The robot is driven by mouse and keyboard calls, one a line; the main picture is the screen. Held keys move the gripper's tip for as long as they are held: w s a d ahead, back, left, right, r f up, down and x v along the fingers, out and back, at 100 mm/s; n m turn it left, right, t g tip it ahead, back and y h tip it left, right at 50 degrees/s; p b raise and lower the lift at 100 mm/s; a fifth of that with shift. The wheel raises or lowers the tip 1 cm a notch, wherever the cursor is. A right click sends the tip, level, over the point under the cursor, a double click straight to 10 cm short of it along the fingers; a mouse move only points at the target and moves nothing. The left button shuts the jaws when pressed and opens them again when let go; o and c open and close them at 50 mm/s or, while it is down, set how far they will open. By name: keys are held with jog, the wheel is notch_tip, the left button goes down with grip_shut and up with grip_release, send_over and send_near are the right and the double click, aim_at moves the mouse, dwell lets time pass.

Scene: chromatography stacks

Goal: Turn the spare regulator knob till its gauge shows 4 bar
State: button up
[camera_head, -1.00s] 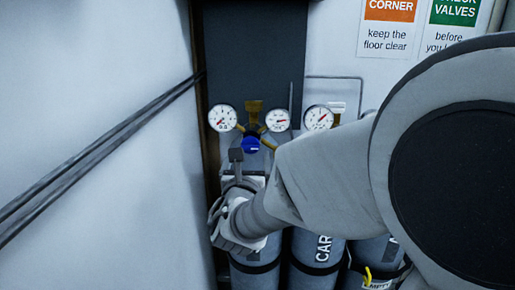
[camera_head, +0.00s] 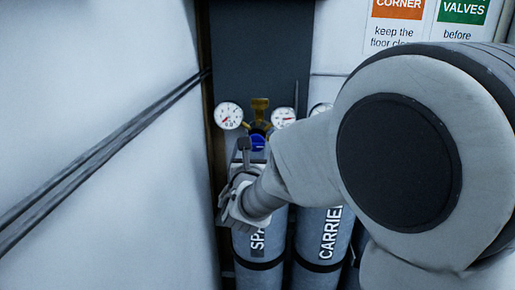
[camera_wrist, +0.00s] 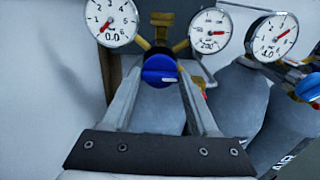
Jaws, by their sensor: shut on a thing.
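The spare regulator's blue knob (camera_wrist: 160,71) is in the upper middle of the wrist view; it also shows in the head view (camera_head: 258,143). My gripper (camera_wrist: 159,74) is shut on it, one finger on each side. The regulator's left gauge (camera_wrist: 111,20) shows 0.0, its red needle pointing to the lower left; it also shows in the head view (camera_head: 229,116). The right gauge (camera_wrist: 211,31) reads about 200. The spare cylinder (camera_head: 260,268), its label partly hidden by my wrist, stands below.
The carrier cylinder (camera_head: 318,250) stands just right of the spare one. Another regulator's gauge (camera_wrist: 272,37) and blue knob (camera_wrist: 308,87) are at the right of the wrist view. A wall with dark cables (camera_head: 110,135) is on the left.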

jog(key=c, duration=0.4)
jog(key=shift+f+b, duration=0.1)
jog(key=shift+b, duration=0.4)
jog(key=shift+f+m+b, duration=0.15)
jog(key=shift+m+b, duration=0.45)
jog(key=shift+b, duration=0.4)
jog(key=m+b, duration=2.1)
jog(key=b, duration=1.1)
jog(key=shift+m+b, duration=0.75)
jog(key=shift+m, duration=0.05)
jog(key=shift+d+r, duration=0.1)
jog(key=shift+r, duration=0.1)
